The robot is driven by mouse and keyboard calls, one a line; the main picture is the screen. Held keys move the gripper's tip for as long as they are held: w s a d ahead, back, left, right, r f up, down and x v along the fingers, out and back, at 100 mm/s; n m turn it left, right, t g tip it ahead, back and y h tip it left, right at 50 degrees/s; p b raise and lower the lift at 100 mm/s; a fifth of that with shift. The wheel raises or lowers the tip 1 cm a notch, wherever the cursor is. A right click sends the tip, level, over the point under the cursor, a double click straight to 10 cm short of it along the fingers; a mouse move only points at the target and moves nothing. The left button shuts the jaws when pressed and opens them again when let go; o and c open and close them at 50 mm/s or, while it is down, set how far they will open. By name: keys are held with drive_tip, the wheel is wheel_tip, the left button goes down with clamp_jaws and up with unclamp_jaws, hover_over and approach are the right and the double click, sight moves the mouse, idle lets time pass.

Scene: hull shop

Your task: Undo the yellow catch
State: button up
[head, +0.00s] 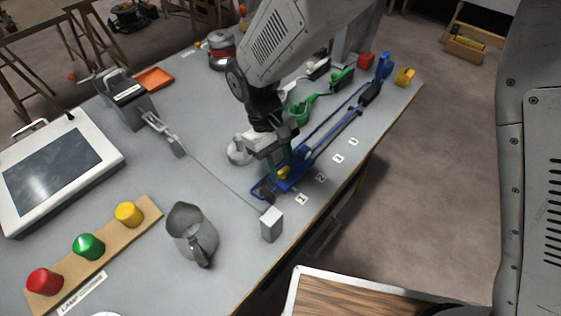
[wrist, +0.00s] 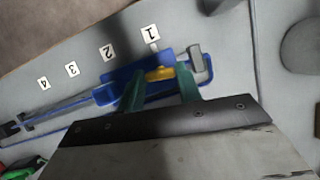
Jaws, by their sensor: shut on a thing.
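The yellow catch (wrist: 159,74) sits on the near end of a long blue bar clamp (head: 318,140) lying on the workbench. In the head view the catch (head: 284,173) is partly hidden behind my fingers. My gripper (head: 279,166) reaches down over this end of the clamp. In the wrist view my gripper (wrist: 163,82) has one green finger on each side of the catch and is shut on it. The exact contact at the fingertips is hard to make out. The blue clamp (wrist: 126,77) also shows in the wrist view, with a grey pad at its end.
Number tags 1 (head: 302,199) to 4 line the bench's front edge beside the clamp. A grey block (head: 271,224) with a thin cable and a metal jug (head: 192,235) stand near. A green clamp (head: 299,112) lies behind. Coloured lamps (head: 88,246) are at left.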

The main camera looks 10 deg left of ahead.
drive_tip(key=shift+n+t, duration=0.3)
drive_tip(key=shift+n, duration=0.6)
drive_tip(key=o, duration=1)
drive_tip(key=v, duration=0.8)
drive_tip(key=shift+f, duration=0.1)
